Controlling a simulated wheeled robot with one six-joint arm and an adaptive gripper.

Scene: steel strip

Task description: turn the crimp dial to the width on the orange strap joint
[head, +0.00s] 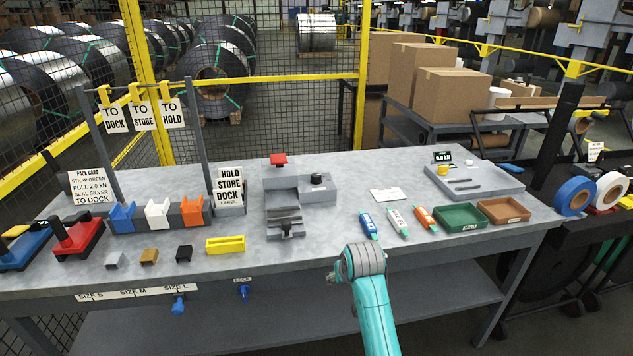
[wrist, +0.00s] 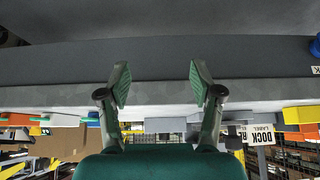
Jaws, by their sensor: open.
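No dial is labelled as the crimp dial. A blue knob (head: 178,306) hangs on the table's front below a strip (head: 133,292) marked SIZE S, M and L, under the L end. A second blue knob (head: 244,293) is to its right, below a small label. A black knob (head: 317,178) sits on the grey press. An orange piece (head: 192,209) stands in the rack beside white and blue ones; any width on it is unreadable.
The grey press (head: 285,212) stands mid-table. A yellow holder (head: 226,245) and small silver, gold and black seals lie near the front edge. Three tubes, a green tray (head: 460,218) and a brown tray (head: 504,210) are at right. In the wrist view, a blue knob (wrist: 316,46) is at the right edge.

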